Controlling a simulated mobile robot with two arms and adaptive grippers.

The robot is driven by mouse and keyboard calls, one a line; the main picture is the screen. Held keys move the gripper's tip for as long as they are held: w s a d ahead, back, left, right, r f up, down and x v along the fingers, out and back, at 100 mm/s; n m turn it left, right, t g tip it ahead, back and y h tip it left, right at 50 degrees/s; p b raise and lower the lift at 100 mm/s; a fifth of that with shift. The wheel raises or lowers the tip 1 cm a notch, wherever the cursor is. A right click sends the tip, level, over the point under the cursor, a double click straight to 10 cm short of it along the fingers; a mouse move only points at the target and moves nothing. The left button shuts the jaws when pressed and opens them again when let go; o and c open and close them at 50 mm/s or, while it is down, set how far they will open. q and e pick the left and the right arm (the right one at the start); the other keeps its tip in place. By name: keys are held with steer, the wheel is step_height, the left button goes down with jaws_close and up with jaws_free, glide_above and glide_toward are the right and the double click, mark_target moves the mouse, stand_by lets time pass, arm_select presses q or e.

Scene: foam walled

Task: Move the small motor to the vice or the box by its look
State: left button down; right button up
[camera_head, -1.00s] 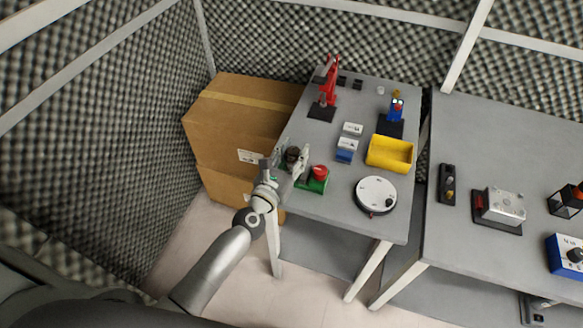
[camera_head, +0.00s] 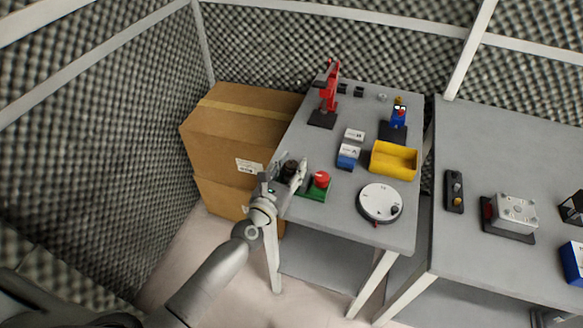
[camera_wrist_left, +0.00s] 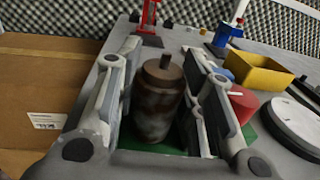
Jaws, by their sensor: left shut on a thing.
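The small motor is a dark, rusty brown cylinder with a short shaft on top. It stands upright between the fingers of my left gripper (camera_head: 288,172), at the table's left front edge. In the left wrist view the motor (camera_wrist_left: 157,105) fills the space between the two pads, and the gripper is shut on it. A blue device on a black base (camera_head: 398,117), perhaps the vice, stands at the back right of this table. A yellow open box (camera_head: 394,162) is in front of it. My right gripper is not in view.
A round white dial (camera_head: 380,202), small blocks (camera_head: 348,153) and a red press (camera_head: 328,95) share the table. A large cardboard box (camera_head: 235,135) stands left. A second table (camera_head: 480,140) is right.

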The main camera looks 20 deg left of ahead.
arm_select(q)
steer(key=shift+f, duration=0.15)
steer(key=c, duration=1)
jaws_free()
steer(key=shift+o, duration=0.2)
steer(key=shift+r, duration=0.2)
steer(key=shift+s+f, duration=0.1)
steer(key=shift+s, duration=0.2)
steer(key=s+a+b, duration=0.1)
steer(key=s+b, duration=0.1)
steer(key=s, duration=0.9)
steer(key=shift+s+a, duration=0.15)
steer(key=shift+a, duration=0.2)
